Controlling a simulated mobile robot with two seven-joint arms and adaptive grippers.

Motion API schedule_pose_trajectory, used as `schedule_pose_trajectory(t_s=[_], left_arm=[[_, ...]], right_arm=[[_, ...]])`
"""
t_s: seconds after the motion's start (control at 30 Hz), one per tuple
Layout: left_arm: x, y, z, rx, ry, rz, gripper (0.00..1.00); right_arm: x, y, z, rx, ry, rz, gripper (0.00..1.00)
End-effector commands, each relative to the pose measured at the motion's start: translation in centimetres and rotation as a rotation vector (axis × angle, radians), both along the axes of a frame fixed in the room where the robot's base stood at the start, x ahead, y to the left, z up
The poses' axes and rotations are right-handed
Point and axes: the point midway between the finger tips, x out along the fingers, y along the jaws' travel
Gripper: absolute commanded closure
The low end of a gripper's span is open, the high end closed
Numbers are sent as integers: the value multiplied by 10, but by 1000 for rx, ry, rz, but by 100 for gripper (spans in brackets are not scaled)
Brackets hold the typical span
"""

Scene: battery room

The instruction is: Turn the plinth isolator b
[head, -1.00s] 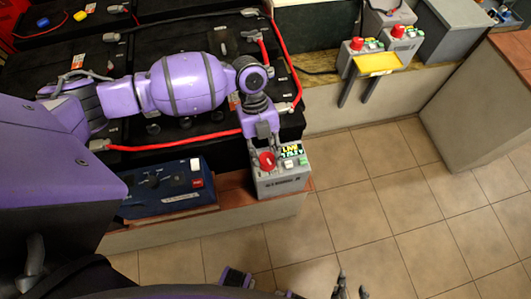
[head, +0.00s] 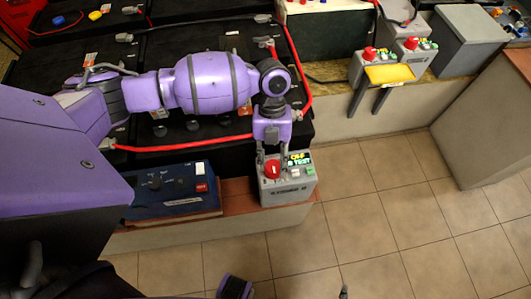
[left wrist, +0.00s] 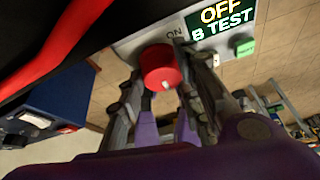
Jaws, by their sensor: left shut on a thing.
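The plinth isolator b is a grey box (head: 290,190) on the end of a low red-brown-topped plinth. Its red rotary knob (head: 272,170) faces up, and a small lit display (head: 300,159) sits beside it. In the left wrist view the display (left wrist: 221,24) reads "OFF B TEST", with a green button (left wrist: 245,47) below it. My left gripper (head: 272,163) reaches down from above and is shut on the red knob (left wrist: 161,68), one finger on each side. Of my right gripper, only a dark tip (head: 344,292) shows at the bottom edge; its jaws are hidden.
A blue box with dials (head: 170,191) stands left of the isolator. Black battery blocks with red cables (head: 309,95) lie behind. Two more grey boxes with red knobs (head: 370,53) and a yellow plate (head: 390,75) stand at upper right. Tiled floor (head: 390,200) is clear.

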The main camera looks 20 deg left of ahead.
Motion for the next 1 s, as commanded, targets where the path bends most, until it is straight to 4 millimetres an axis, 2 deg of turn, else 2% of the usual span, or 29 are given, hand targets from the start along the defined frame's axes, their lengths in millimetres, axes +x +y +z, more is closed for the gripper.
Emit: schedule_pose_trajectory(t_s=[0.07, 0.1, 0.2, 0.57, 0.67, 1.0], left_arm=[[-7, 3, -4, 10, 17, -6, 94], [-7, 3, -4, 10, 17, -6, 64], [-7, 2, -4, 9, 16, -5, 52], [0, 2, 4, 5, 4, -3, 52], [6, 4, 16, 5, 1, -2, 52], [29, 16, 82, 6, 3, -3, 52]], right_arm=[[0, 0, -1, 0, 1, 0, 60], [-1, 0, -1, 0, 1, 0, 60], [-1, 0, -1, 0, 1, 0, 60], [-4, -1, -2, -1, 6, -3, 60], [-3, -1, -1, 0, 5, -2, 60], [-2, 0, -1, 0, 4, -2, 60]])
